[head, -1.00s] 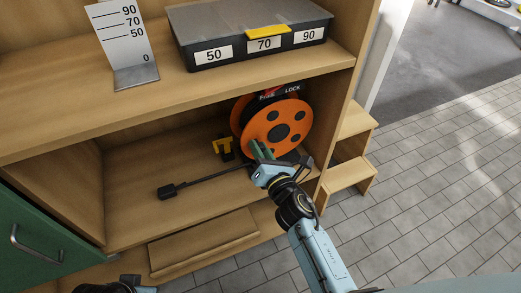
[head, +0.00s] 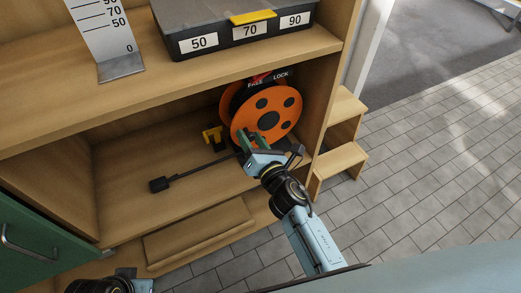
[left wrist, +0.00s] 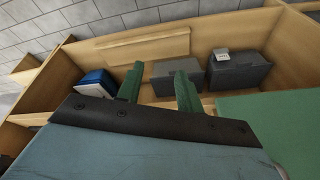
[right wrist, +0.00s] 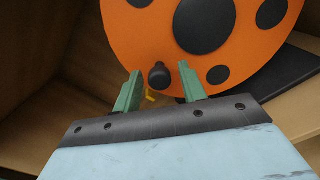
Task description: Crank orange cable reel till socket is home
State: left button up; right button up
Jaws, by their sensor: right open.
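The orange cable reel (head: 282,103) stands in the right end of the open lower shelf. A dark cable runs left from it to a black socket (head: 159,184) lying on the shelf floor. My right gripper (head: 254,143) is open in front of the reel's lower left. In the right wrist view the dark crank knob (right wrist: 159,75) shows between the open fingertips (right wrist: 160,76); I cannot tell whether they touch it. My left gripper (left wrist: 158,80) is open and empty, away from the reel.
A FREE/LOCK label (head: 268,79) sits above the reel. A box (head: 245,40) marked 50, 70, 90 and a scale plate (head: 105,35) stand on the bench top. Wooden steps (head: 340,158) stand at right. The left wrist view shows grey boxes (left wrist: 178,77) and a blue-white box (left wrist: 98,83).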

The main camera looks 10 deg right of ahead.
pick_arm(q)
jog(key=shift+w+a+f+p, duration=0.1)
jog(key=shift+a+f+p, duration=0.15)
jog(key=shift+f, duration=0.3)
jog(key=shift+a+f+p, duration=0.15)
jog(key=shift+a+f, duration=0.05)
jog(key=shift+f, duration=0.3)
pick_arm(e)
jog(key=v, duration=1.3)
